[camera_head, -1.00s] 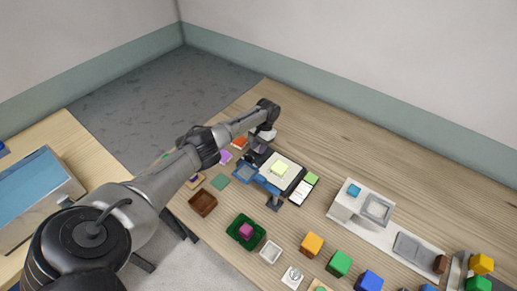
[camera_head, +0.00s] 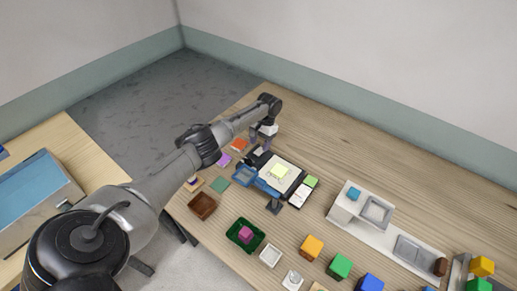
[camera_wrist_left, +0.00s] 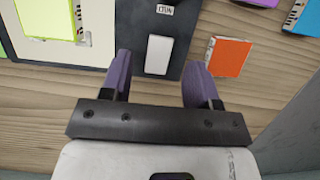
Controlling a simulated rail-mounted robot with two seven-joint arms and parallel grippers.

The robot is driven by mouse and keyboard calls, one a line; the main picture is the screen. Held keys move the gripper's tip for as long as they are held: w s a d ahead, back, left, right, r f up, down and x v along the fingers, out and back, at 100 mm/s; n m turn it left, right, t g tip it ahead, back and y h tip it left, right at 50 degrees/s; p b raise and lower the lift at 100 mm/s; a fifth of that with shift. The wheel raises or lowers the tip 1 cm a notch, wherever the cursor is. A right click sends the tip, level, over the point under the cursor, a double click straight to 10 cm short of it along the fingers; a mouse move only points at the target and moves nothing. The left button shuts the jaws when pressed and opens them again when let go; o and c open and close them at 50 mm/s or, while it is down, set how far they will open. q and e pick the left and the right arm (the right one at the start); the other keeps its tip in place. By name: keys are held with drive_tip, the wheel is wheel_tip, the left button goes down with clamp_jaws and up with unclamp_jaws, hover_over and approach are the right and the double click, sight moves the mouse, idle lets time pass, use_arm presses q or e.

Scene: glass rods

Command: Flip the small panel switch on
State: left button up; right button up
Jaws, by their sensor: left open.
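The small panel switch (camera_wrist_left: 159,54) is a white upright rectangle on a dark panel (camera_wrist_left: 190,22) in the left wrist view. A small white label sits above it. My left gripper (camera_wrist_left: 157,66) has two purple fingers, spread apart, one on each side of the switch in the picture. No contact between fingers and switch can be made out. In the head view my left gripper (camera_head: 267,138) points down near the far left end of the table, by the dark panel. The switch is too small to tell there. My right gripper does not show.
A pale board with a yellow pad (camera_head: 280,171) lies beside the panel. An orange card (camera_head: 239,145) and a purple card (camera_head: 224,160) lie near the gripper. A brown tray (camera_head: 203,206) and a green tray (camera_head: 246,234) stand nearer the front edge. The table's back strip is clear.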

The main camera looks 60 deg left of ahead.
use_arm(q)
drive_tip(key=v, duration=1)
drive_tip(key=shift+b, duration=0.4)
drive_tip(key=shift+r, duration=0.15)
drive_tip(key=shift+r, duration=0.1)
